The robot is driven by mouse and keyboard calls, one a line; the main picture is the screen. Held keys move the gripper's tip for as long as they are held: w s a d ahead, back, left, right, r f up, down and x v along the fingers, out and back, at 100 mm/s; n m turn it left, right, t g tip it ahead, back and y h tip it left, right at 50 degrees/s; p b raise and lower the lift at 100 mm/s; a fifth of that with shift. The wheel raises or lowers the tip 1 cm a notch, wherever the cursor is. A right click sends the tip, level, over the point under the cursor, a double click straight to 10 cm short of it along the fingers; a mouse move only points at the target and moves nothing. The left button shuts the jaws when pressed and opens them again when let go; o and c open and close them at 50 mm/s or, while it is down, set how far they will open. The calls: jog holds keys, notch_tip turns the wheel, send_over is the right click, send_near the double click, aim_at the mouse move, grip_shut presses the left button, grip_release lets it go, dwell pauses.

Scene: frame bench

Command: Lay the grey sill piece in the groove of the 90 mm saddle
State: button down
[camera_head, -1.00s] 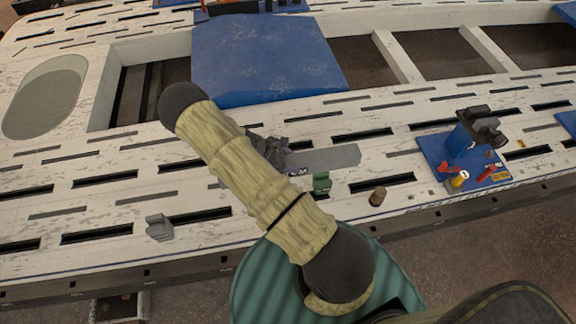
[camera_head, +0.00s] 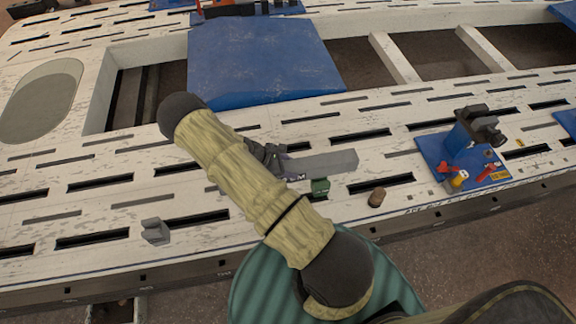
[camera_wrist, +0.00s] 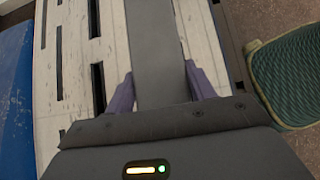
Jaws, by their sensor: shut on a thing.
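The grey sill piece (camera_head: 325,163) is a long flat bar above the slotted white bench. It runs out to the right of my forearm in the head view. In the wrist view the sill piece (camera_wrist: 155,45) lies lengthwise between the two purple fingers of my gripper (camera_wrist: 161,85), which is shut on it. My forearm hides most of the gripper in the head view. A small green block (camera_head: 320,187) stands just below the bar in the picture. A small grey notched block (camera_head: 156,231) stands at the front left. I cannot read which is the 90 mm saddle.
A brown cylinder (camera_head: 377,197) stands right of the green block. A blue plate (camera_head: 436,150) with a dark clamp and red and yellow parts is further right. A large blue panel (camera_head: 262,62) covers part of the bench's opening. Bench around the grey block is clear.

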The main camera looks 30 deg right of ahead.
jog(key=shift+f+b, duration=1.65)
jog(key=shift+f, duration=1)
jog(key=c, duration=0.6)
grip_release()
jog(key=shift+o, duration=0.8)
jog(key=shift+a+f, duration=0.15)
jog(key=shift+f, duration=0.05)
jog(key=v, duration=1.7)
jog(key=shift+w+a+r+p, duration=0.15)
jog(key=shift+a+r+p, duration=0.05)
jog(key=shift+p, duration=0.2)
